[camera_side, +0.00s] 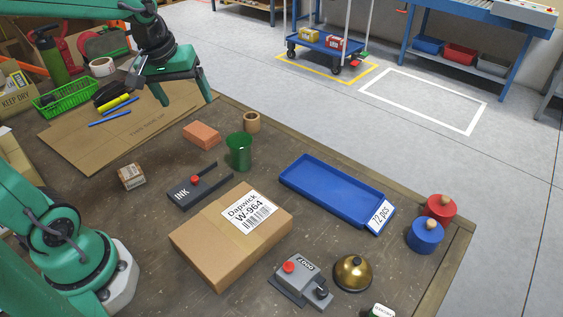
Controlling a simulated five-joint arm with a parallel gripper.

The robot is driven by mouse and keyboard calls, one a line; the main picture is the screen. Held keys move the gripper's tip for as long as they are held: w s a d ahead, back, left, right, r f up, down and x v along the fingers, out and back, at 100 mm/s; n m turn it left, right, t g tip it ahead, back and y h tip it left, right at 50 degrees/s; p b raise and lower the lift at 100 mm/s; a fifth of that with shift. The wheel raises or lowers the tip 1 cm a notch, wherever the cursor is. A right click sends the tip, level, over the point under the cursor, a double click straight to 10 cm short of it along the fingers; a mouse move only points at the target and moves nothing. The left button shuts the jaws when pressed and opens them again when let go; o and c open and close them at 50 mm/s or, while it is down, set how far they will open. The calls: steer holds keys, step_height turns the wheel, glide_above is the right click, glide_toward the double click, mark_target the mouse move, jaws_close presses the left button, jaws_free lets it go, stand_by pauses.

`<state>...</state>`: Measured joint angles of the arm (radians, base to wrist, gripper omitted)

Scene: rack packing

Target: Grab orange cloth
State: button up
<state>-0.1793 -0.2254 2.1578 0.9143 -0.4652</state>
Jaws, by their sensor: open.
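A small orange, block-shaped thing (201,134) lies on the dark workbench, just off the right edge of the flat cardboard. It is the only thing here that fits the orange cloth, though I cannot make out folds or weave. My gripper (187,101) is open, with its two fingers pointing down and nothing visible between them. It hangs over the cardboard, above and slightly left of the orange thing in the picture, apart from it.
A green cup (239,152) and a small tan cup (252,122) stand right of the orange thing. A flat cardboard sheet (85,148) and green basket (66,98) are left.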

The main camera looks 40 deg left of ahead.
steer(key=w+a+f+n+g, duration=0.2)
steer(key=w+a+f+n, duration=0.3)
steer(key=w+a+f, duration=0.15)
steer(key=n+g, duration=0.1)
steer(key=n, duration=0.5)
glide_above(200, 130)
steer(key=shift+h, duration=0.3)
steer(key=f, duration=0.8)
steer(key=shift+s+d+f, duration=0.15)
steer(key=shift+d+f, duration=0.1)
steer(key=shift+d, duration=0.05)
steer(key=shift+a+f, duration=0.35)
steer(key=shift+f, duration=1.45)
steer(key=shift+w+f, duration=0.2)
steer(key=shift+f, duration=2.4)
steer(key=c, duration=1.1)
